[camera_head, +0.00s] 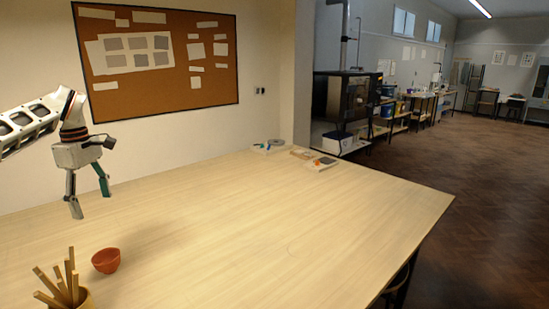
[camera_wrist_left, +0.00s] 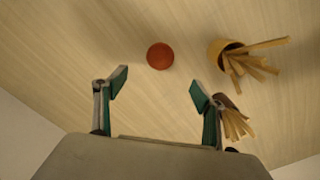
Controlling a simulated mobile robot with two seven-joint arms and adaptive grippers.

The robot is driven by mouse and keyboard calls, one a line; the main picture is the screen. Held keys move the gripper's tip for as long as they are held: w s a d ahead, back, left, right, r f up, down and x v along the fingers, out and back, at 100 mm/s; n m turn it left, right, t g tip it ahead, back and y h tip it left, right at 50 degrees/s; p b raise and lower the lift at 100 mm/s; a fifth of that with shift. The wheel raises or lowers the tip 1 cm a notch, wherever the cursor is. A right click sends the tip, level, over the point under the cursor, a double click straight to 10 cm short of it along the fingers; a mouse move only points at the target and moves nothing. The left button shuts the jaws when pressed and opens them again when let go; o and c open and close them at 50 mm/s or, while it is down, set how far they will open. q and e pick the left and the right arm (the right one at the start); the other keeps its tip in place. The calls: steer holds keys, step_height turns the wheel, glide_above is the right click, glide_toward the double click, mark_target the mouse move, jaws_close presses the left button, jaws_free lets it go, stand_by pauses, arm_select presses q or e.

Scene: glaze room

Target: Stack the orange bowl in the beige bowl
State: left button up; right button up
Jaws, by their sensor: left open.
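The orange bowl (camera_head: 106,260) stands upright on the table near its front left, just right of a pot of sticks. In the left wrist view the orange bowl (camera_wrist_left: 160,56) lies beyond the fingertips, between their lines. My left gripper (camera_head: 90,202) hangs above the table at the left, fingers down, open and empty. It is apart from the bowl, behind it and higher up. Both fingers also show spread in the left wrist view (camera_wrist_left: 159,84). I cannot make out a beige bowl in either view. My right gripper is not in view.
A tan pot (camera_head: 84,303) with several wooden sticks stands close to the orange bowl. In the left wrist view a bundle of brushes (camera_wrist_left: 236,124) shows beside the right finger. Small items (camera_head: 318,163) lie at the table's far edge. The middle of the table (camera_head: 260,220) looks clear.

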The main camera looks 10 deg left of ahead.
arm_select(q)
steer(key=s+d+f+m, duration=0.1)
steer(key=d+f+m, duration=0.35)
steer(key=d, duration=0.55)
steer(key=d+f+m, duration=0.3)
steer(key=d+m, duration=0.3)
steer(key=d, duration=0.4)
steer(key=s+d+f+m, duration=0.2)
steer(key=s+d, duration=0.2)
steer(key=d, duration=0.1)
steer(key=s+d+f+m, duration=0.2)
steer(key=s+d+m, duration=0.1)
steer(key=s+d, duration=0.1)
steer(key=s+d+f+m, duration=0.3)
steer(key=s+d, duration=0.2)
steer(key=shift+s+d+f, duration=0.1)
steer(key=shift+s+d, duration=0.2)
steer(key=shift+s, duration=0.1)
steer(key=shift+d+f, duration=0.1)
